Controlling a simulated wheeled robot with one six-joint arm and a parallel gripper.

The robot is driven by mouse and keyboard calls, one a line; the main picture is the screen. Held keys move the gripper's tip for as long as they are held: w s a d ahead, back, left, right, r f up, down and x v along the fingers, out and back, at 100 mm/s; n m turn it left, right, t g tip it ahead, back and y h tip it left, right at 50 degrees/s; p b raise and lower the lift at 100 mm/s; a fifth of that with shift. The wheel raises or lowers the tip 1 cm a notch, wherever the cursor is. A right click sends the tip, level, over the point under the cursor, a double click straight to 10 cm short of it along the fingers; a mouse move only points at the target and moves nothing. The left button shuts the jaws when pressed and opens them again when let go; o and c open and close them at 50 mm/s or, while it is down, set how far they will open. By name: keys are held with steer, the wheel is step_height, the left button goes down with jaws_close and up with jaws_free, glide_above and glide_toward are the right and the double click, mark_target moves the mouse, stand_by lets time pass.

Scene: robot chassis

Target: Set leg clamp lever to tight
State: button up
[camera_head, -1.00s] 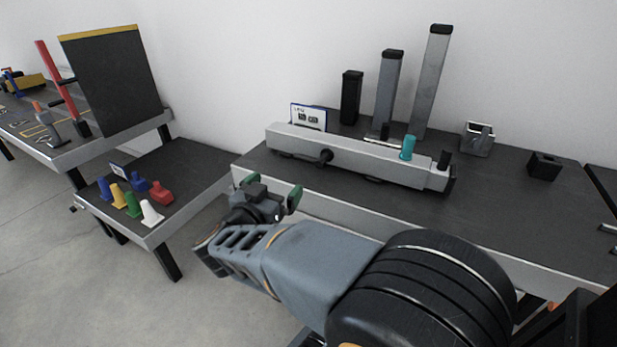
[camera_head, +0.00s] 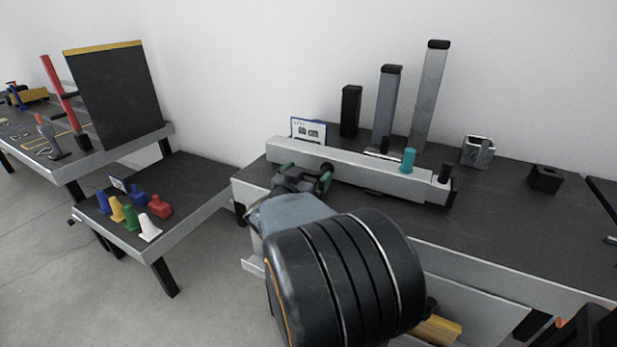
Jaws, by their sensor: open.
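A long grey bar (camera_head: 365,176) lies on the dark bench top. A black knob (camera_head: 326,168) sits on its front face. A teal upright peg (camera_head: 408,160) and a black upright peg (camera_head: 444,173) stand at its right part. I cannot tell which of these is the leg clamp lever, nor its setting. My gripper (camera_head: 304,175), with green-tipped fingers, is open at the bar's front left. Its right finger overlaps the knob in view; whether they touch is unclear. My arm hides the bench's front left part.
A small sign (camera_head: 308,130) and several upright posts stand behind the bar. A metal bracket (camera_head: 478,151) and a black block (camera_head: 545,179) are to the right. A low table (camera_head: 187,174) with coloured pieces is at left. The bench's middle right is clear.

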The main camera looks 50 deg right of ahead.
steer(key=shift+w+d, duration=0.1)
steer(key=shift+d, duration=0.15)
steer(key=c, duration=0.9)
steer(key=shift+c, duration=0.2)
